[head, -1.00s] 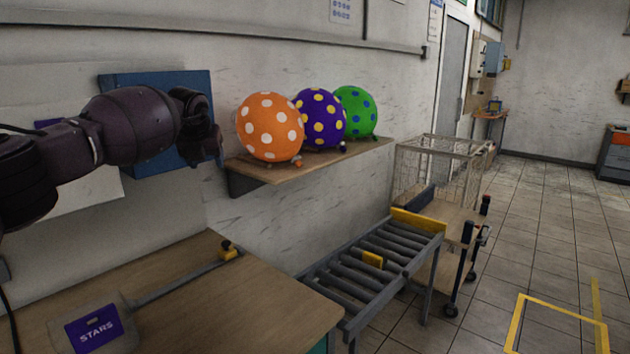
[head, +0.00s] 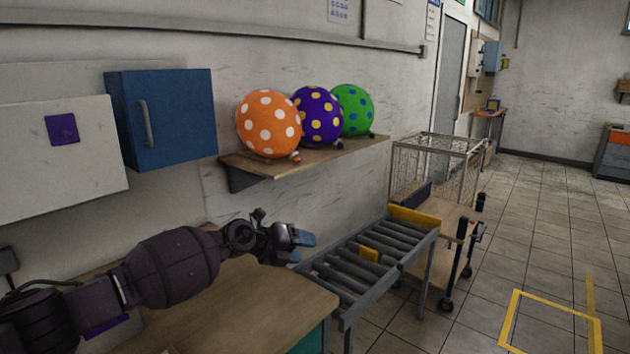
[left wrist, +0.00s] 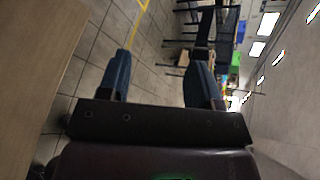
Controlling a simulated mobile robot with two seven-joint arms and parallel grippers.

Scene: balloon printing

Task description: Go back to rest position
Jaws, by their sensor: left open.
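My left gripper (head: 304,247) is in the head view, above the right part of the wooden table and near the roller conveyor. It holds nothing. In the left wrist view its two blue fingers (left wrist: 160,78) stand apart with only floor and distant furniture beyond them. My left arm comes in low from the left and covers part of the table. My right gripper is not in view.
The wooden table (head: 262,300) lies under my left arm. A roller conveyor (head: 345,282) and a wire cage cart (head: 437,170) stand to the right. Orange (head: 268,124), purple (head: 318,116) and green (head: 353,108) dotted balloons sit on a wall shelf (head: 268,162). A blue cabinet (head: 180,115) hangs left.

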